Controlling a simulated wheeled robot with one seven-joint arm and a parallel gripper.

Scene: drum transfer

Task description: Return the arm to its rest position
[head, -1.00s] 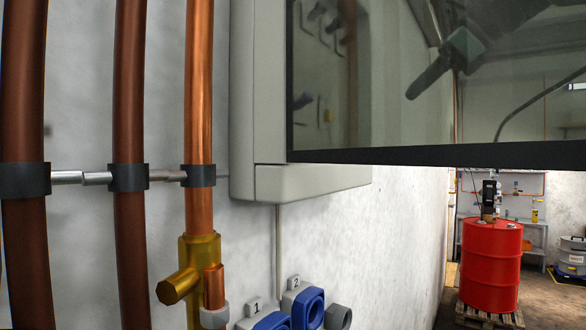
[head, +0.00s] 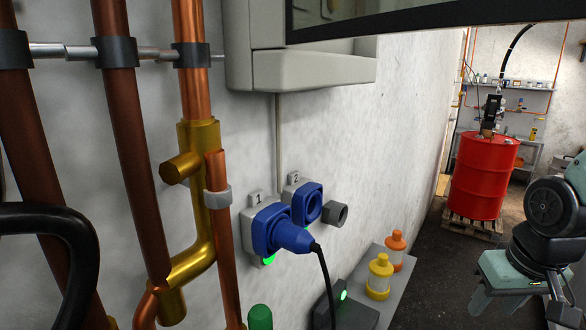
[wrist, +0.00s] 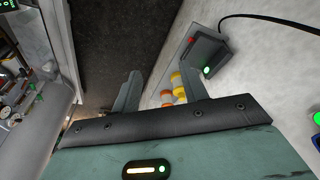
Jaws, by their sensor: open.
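My gripper (head: 497,300) shows at the lower right of the head view, at the end of my teal and black arm, with its fingers pointing down. In the wrist view its two fingers (wrist: 160,82) stand apart with nothing held between them. It is well clear of the wall sockets and to the right of the grey shelf in the head view. A blue plug (head: 287,236) with a black cable sits in socket 1 (head: 262,215). Socket 2 (head: 307,203) has no plug.
A yellow fitting (head: 379,277) and an orange one (head: 396,250) stand on the grey shelf (head: 393,302), beside a black box with a green light (head: 343,296). Copper pipes line the left wall. A red drum (head: 484,175) stands on a pallet behind my arm. Dark floor lies between.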

